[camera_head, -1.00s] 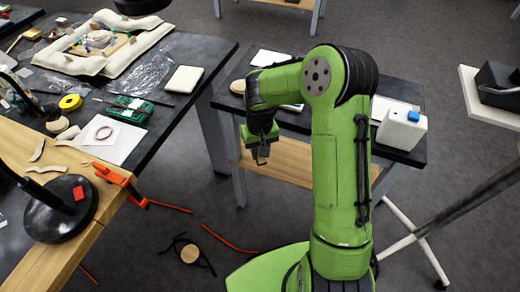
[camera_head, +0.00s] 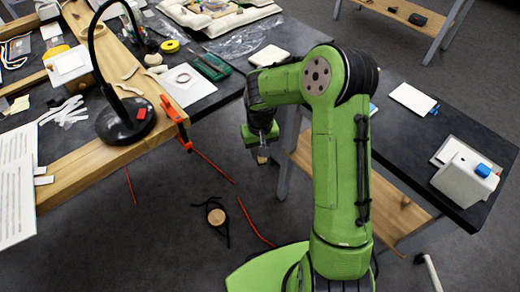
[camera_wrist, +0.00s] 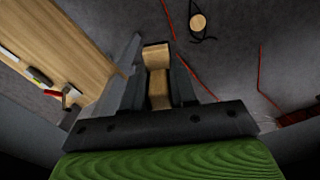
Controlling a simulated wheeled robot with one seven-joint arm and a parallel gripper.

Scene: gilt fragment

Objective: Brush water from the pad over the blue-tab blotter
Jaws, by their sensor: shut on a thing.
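My gripper (camera_head: 262,141) hangs above the floor in the gap between the two benches. It is shut on a tan wooden piece (camera_wrist: 157,75), which also shows below the fingers in the head view (camera_head: 262,157). I cannot tell whether this piece is the brush. A flat white blotter (camera_head: 412,98) with a blue tab (camera_head: 434,109) lies on the dark right bench, well to the right of my gripper. A thick white pad-like square (camera_head: 268,56) lies on the left bench. I cannot tell whether it is the water pad. My arm hides part of the right bench.
A white block with a blue top (camera_head: 466,180) stands near the right bench's (camera_head: 410,130) front edge. A black lamp (camera_head: 126,120) and an orange clamp (camera_head: 176,120) are on the left bench's wooden edge. Red cords and a round disc (camera_head: 216,216) lie on the floor.

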